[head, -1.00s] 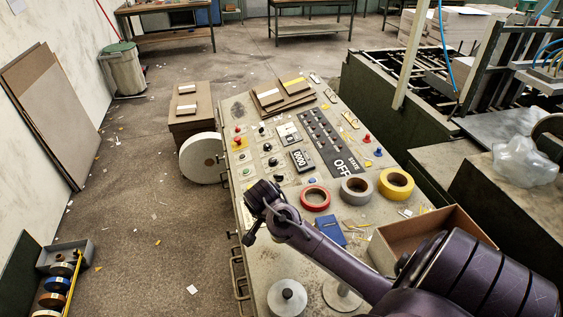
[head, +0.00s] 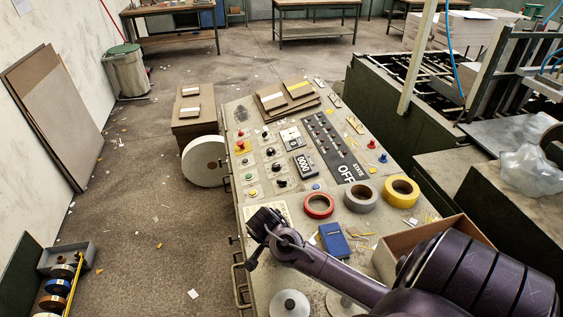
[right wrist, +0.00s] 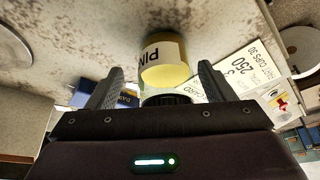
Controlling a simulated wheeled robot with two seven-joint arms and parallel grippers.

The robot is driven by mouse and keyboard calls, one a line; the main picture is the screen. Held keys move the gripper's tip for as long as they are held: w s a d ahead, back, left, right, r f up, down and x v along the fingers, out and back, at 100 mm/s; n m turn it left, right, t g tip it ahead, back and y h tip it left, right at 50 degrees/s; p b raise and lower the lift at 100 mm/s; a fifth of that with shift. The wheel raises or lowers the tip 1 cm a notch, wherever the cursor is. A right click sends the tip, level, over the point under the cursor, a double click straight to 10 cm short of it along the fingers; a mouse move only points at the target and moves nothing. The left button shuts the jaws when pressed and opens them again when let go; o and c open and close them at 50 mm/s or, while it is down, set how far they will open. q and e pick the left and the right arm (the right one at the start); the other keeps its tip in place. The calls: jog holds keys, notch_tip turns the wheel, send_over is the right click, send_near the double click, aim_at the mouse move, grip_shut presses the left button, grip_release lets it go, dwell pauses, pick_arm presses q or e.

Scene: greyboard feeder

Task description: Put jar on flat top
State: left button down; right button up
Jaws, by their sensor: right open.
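The jar (right wrist: 163,62) shows in the right wrist view, with yellow contents, a white label with dark letters upside down in the picture, and a black lid (right wrist: 168,99) nearest my gripper. My right gripper (right wrist: 160,72) is open, with one finger on each side of the jar and visible gaps between. In the head view my right gripper (head: 264,220) is over the left edge of the console (head: 262,284); I cannot make out the jar there. I cannot tell which surface is the flat top. My left gripper is not in view.
Red (head: 318,205), grey (head: 360,198) and yellow (head: 401,190) tape rolls, a blue box (head: 334,240) and an open cardboard box (head: 398,246) crowd the console to the right. Brown boards (head: 288,97) lie at its far end. The floor to the left is mostly open.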

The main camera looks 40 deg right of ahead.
jog(key=shift+w+d, duration=0.15)
jog(key=shift+w, duration=0.05)
jog(key=shift+r, duration=0.3)
jog(key=b+v, duration=0.3)
jog(key=v, duration=0.8)
jog(key=shift+r, duration=0.2)
jog(key=shift+s, duration=0.15)
